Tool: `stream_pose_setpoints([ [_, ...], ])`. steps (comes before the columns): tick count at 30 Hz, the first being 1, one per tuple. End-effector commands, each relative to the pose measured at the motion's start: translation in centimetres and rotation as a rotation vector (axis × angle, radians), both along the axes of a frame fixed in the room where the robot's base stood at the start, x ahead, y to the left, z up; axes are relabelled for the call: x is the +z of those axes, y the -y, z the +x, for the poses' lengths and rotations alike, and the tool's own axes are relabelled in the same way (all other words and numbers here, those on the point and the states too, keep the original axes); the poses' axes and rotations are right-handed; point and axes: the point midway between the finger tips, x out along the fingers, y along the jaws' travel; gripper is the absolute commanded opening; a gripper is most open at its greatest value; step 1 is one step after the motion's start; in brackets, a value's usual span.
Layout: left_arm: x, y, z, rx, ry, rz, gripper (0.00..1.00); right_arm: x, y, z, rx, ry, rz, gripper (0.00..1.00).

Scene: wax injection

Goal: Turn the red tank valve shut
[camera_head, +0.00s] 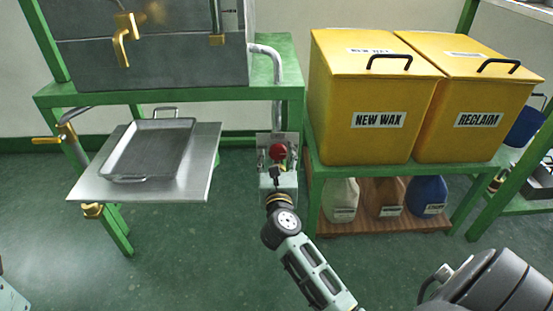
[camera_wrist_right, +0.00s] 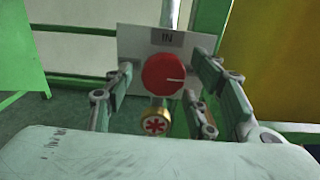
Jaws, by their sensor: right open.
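The red tank valve (camera_head: 278,152) is a round red knob on a small pale plate, low at the right leg of the green tank stand. In the right wrist view the red knob (camera_wrist_right: 163,74) faces me, with a white line pointing right and a label "IN" above it. My right gripper (camera_head: 277,165) is at the valve. In the wrist view its open fingers (camera_wrist_right: 160,92) stand left and right of the knob, with gaps on both sides. A brass part with a red star mark (camera_wrist_right: 155,124) sits just below the knob. My left gripper is not in view.
A metal tray (camera_head: 150,150) lies on a grey shelf (camera_head: 200,180) at left. Two yellow bins, NEW WAX (camera_head: 375,140) and RECLAIM (camera_head: 470,140), stand on a green stand at right, with several jugs below. The green floor in front is open.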

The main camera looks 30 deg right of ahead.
Motion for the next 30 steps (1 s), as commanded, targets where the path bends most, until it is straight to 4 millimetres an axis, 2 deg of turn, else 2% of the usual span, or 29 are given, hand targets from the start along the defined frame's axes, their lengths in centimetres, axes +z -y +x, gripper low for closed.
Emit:
stream_pose_setpoints([
  [5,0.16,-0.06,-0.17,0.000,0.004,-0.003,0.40,0.04,0.01,-0.01,0.000,0.000,0.000,0.51],
  [19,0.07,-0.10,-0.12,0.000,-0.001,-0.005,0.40,0.08,-0.11,0.02,0.002,0.001,-0.001,0.10],
  [29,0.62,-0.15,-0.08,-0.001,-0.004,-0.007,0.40,0.30,-0.22,0.06,0.006,-0.023,-0.040,0.09],
  [30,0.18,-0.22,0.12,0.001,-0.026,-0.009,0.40,0.36,-0.24,0.05,0.006,-0.033,-0.055,0.09],
])
